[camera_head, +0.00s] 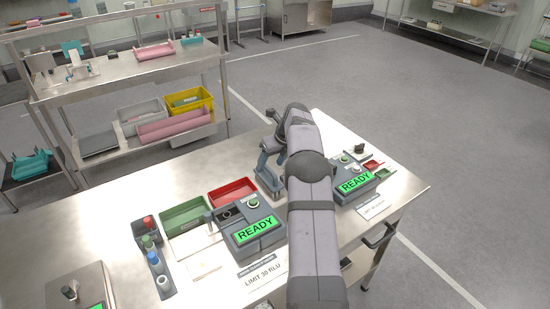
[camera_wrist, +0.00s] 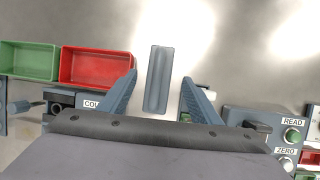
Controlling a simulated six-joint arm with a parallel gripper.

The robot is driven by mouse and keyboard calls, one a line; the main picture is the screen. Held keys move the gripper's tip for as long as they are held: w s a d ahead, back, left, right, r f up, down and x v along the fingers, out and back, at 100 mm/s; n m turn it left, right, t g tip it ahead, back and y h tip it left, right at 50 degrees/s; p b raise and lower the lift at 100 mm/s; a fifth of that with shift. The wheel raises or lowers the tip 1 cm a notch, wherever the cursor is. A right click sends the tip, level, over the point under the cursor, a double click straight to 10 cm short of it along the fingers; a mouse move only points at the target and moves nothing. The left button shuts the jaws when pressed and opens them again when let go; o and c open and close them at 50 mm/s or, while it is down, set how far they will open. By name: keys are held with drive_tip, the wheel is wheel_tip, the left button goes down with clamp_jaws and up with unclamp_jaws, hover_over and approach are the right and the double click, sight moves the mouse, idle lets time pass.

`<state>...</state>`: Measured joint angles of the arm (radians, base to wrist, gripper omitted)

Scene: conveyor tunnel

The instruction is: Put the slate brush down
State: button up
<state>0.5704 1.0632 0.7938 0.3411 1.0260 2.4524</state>
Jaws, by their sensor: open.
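The slate brush (camera_wrist: 158,80) is a narrow, blue-grey block in the wrist view. It lies lengthwise between the two fingers of my gripper (camera_wrist: 159,77), over the bright steel tabletop. The fingers are spread, with a visible gap on each side of the brush, so they do not grip it. Whether the brush rests fully on the steel is hard to tell from above. In the head view my gripper (camera_head: 268,178) is low over the bench behind the instruments, partly hidden by my arm, and the brush cannot be made out clearly there.
A red tray (camera_head: 232,194) and a green tray (camera_head: 186,215) stand left of my gripper. Two instruments with green READY screens, one at left (camera_head: 256,230) and one at right (camera_head: 355,185), flank my arm. Bare steel lies behind the gripper (camera_wrist: 245,60).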

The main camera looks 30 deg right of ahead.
drive_tip(key=shift+b+v, duration=0.45)
drive_tip(key=shift+v, duration=2.05)
